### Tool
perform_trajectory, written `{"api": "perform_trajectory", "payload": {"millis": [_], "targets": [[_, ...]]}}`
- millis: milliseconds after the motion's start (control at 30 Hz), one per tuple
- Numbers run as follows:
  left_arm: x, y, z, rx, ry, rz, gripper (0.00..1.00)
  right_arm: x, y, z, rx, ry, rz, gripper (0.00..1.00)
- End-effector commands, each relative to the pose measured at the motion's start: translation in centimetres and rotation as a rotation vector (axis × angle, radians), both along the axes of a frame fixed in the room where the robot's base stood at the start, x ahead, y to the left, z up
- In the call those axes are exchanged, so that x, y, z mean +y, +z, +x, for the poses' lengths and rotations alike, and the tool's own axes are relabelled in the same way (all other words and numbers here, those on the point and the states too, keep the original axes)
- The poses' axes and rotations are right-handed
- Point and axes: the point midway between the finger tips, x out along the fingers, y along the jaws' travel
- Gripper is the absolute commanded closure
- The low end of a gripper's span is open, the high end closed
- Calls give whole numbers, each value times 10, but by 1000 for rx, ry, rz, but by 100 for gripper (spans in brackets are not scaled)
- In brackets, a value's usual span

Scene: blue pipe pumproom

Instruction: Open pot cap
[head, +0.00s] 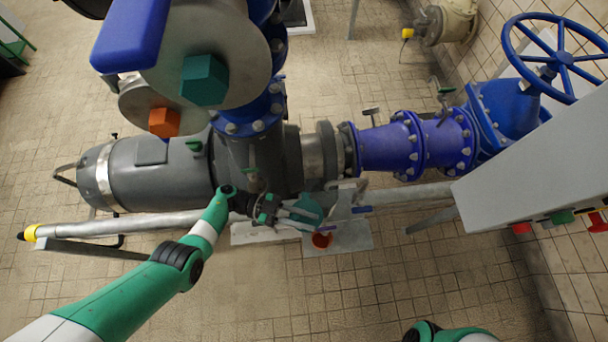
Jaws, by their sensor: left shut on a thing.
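A small orange-red pot (321,240) stands on a pale plinth below the pipes, near the picture's middle. A teal cap (308,207) is just above and left of it, apart from the pot's visible part. My left gripper (300,218) reaches in from the left and is shut on the teal cap. Its fingers hide part of the cap. I cannot tell whether the cap is tilted. Part of my right arm shows at the bottom edge, but its gripper is out of the picture.
A grey pump body (150,175) and blue pipe (390,147) run behind my left gripper. A blue handwheel (560,55) stands at upper right. A grey panel (540,150) with buttons juts in from the right. A silver pipe (130,223) runs low at left. The tiled floor in front is clear.

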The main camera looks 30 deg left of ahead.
Motion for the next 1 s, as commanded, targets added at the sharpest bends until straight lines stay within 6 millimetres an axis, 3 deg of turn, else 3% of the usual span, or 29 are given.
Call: {"api": "perform_trajectory", "payload": {"millis": [500, 533, 700, 1000], "targets": [[-2, 1, 0, -1, -21, -2, 100, 0, -2, 0, 0, 0, 0, 50], [-2, 1, 0, -1, -21, -2, 72, 0, -2, 0, 0, 0, 0, 50], [-2, 0, 0, -1, -20, -2, 44, 0, -2, 0, 0, 0, 0, 50], [0, 0, 0, -1, -19, -1, 44, 0, -2, 0, 0, 0, 0, 50]]}}
